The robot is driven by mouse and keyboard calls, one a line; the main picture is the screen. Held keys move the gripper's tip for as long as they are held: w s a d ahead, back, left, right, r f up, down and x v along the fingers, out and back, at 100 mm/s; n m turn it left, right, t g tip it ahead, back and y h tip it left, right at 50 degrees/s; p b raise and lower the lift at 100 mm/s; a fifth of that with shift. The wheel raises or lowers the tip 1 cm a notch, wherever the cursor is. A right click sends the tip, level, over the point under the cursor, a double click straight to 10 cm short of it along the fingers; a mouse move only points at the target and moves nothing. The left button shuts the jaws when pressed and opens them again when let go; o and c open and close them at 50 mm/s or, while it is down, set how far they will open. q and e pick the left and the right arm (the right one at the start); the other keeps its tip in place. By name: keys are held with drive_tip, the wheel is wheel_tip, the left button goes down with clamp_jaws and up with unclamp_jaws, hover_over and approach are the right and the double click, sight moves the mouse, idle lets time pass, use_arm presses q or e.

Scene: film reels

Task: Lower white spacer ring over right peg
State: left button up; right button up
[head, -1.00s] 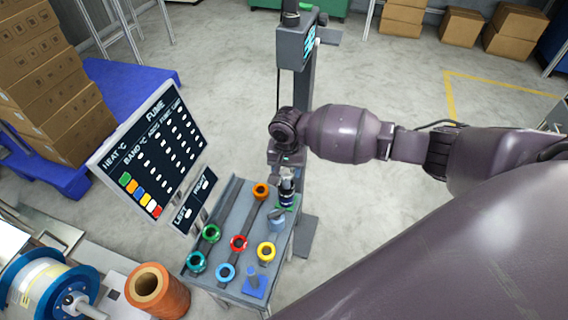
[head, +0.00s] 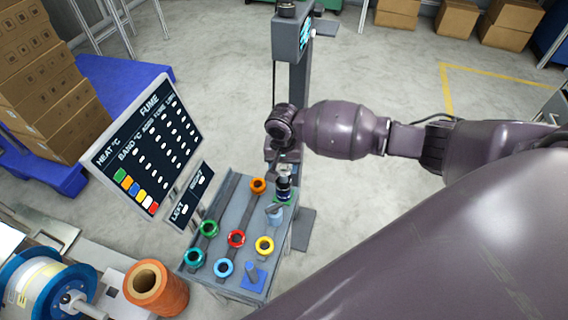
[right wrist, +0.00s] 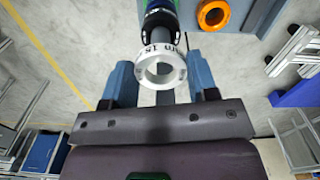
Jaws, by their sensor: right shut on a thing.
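My right gripper (right wrist: 162,76) is shut on the white spacer ring (right wrist: 147,83), which has dark lettering on its rim. I cannot tell which is the right peg. My left gripper is not in view.

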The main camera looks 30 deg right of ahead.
drive_tip(key=shift+f, duration=0.7)
idle(0.9)
drive_tip(key=shift+f, duration=0.6)
drive_tip(key=shift+f, duration=1)
idle(0.5)
drive_tip(key=o, duration=1)
drive_tip(key=shift+r, duration=0.1)
